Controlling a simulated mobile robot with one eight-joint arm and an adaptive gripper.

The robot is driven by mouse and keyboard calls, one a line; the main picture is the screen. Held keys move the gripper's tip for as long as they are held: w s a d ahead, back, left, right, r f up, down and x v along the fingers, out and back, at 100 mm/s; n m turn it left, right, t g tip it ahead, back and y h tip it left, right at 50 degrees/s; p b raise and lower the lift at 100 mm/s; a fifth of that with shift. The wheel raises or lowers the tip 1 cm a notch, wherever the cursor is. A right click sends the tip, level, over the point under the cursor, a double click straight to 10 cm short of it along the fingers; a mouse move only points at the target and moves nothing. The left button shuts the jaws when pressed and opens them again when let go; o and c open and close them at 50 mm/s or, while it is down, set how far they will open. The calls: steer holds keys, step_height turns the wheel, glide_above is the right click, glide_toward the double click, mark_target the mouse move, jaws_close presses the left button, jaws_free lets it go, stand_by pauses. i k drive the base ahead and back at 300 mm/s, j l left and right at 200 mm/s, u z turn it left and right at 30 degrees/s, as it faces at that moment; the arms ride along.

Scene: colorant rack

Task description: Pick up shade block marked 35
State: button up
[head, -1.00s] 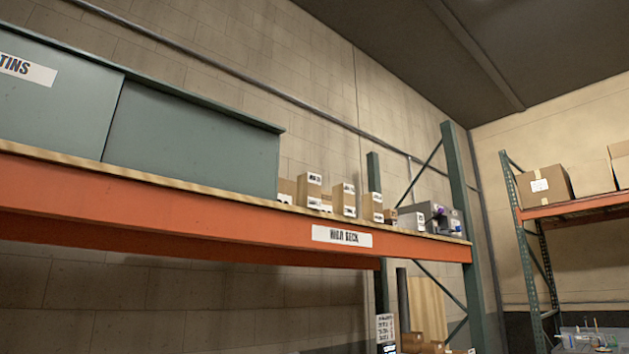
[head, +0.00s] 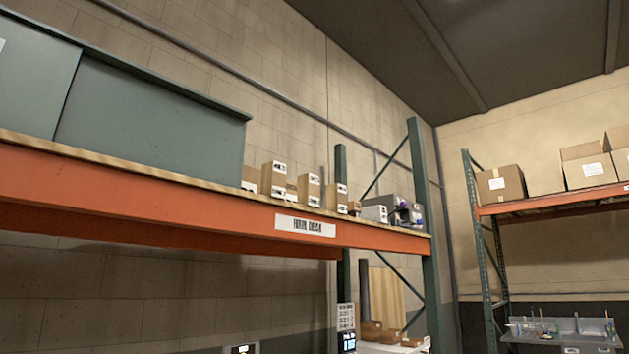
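Several small tan blocks with white labels stand on the high shelf in the head view. One is a taller block (head: 273,177), with another block (head: 309,189) and a third block (head: 336,197) to its right. Their marks are too small to read, so I cannot tell which, if any, is marked 35. My gripper is not in view.
The high shelf has an orange beam (head: 150,205) with a white label (head: 305,225). A green-grey cabinet (head: 150,125) fills its left part. Grey items (head: 395,211) stand at its right end by a green upright (head: 424,230). Another rack holds cardboard boxes (head: 500,184) at right.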

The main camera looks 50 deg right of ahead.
mark_target(308, 183)
steer(key=z, duration=1.3)
